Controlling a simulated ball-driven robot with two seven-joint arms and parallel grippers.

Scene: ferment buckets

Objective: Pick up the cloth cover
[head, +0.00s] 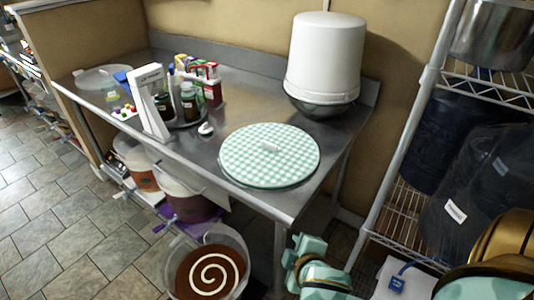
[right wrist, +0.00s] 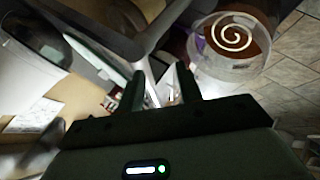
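The cloth cover (head: 268,164) is a round, green-and-white checked piece lying flat on the right part of the steel table, with a small pale piece (head: 270,147) at its middle. My right gripper (head: 306,256) is at the bottom of the head view, below and in front of the table, apart from the cover. In the right wrist view its two dark fingers (right wrist: 160,88) stand apart with nothing held between them. My left gripper is not in view.
A white bucket (head: 326,55) stands upside down on a metal bowl behind the cover. Bottles and a white stand (head: 151,100) are left on the table (head: 228,95). A bucket with a brown-and-white spiral (head: 210,272) sits on the floor. A wire shelf (head: 400,205) is right.

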